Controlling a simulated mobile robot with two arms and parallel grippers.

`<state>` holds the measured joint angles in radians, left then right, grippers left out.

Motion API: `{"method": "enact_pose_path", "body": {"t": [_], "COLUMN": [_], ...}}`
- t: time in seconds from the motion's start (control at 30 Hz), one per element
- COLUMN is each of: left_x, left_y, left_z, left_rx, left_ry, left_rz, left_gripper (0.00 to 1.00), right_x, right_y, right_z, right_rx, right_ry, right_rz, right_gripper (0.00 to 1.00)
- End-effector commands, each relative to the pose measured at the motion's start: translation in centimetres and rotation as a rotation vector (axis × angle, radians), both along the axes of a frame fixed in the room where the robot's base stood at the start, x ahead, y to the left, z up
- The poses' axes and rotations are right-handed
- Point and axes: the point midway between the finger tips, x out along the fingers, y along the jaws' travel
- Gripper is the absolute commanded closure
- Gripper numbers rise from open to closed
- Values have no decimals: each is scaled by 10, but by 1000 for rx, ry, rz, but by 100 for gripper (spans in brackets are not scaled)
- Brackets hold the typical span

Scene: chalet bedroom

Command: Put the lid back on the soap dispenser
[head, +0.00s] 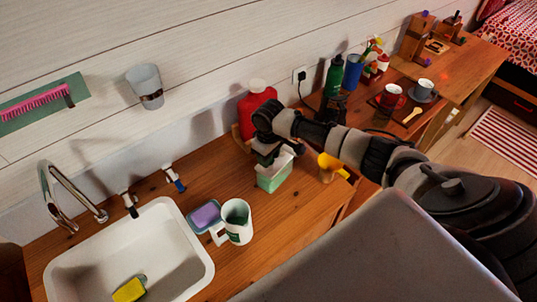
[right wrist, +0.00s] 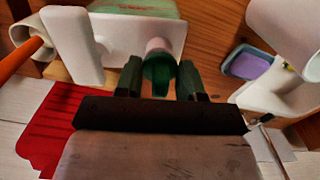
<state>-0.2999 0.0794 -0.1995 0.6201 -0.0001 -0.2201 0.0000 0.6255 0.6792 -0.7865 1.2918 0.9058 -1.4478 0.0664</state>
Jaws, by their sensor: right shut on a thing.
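My right gripper (head: 268,155) is over the counter, above a pale green box-shaped container with white upper parts (head: 273,180), probably the soap dispenser. In the right wrist view, my right gripper (right wrist: 160,82) is shut on a dark green round piece with a pale end (right wrist: 158,70), which looks like the lid. Below it are the white top (right wrist: 140,32) and pale green side (right wrist: 135,8) of the container. I cannot tell whether the held piece touches the white top. My left gripper is not in view.
A white mug (head: 238,235) and a purple soap in a blue dish (head: 205,215) stand to the left, by the sink (head: 190,240). A red bottle (head: 250,110) is behind the gripper. A yellow cup (head: 332,163) is to the right.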

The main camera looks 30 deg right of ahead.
Motion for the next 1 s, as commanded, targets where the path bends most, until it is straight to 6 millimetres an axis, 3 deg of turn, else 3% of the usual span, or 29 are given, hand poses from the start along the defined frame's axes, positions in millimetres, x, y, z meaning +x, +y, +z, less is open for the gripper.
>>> {"method": "enact_pose_path", "body": {"t": [0.43, 0.47, 0.6, 0.83, 1.0], "left_x": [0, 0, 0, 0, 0], "left_y": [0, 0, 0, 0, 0], "left_z": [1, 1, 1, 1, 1], "left_rx": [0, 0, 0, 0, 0], "left_ry": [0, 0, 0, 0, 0], "left_rz": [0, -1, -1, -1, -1], "left_gripper": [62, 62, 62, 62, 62], "right_x": [0, 0, 0, 0, 0], "right_y": [0, 0, 0, 0, 0], "right_z": [0, 0, 0, 0, 0], "right_rx": [0, 0, 0, 0, 0], "right_ry": [-1, -1, -1, -1, -1], "right_rz": [0, 0, 0, 0, 0], "right_gripper": [83, 57, 36, 30, 6]}}
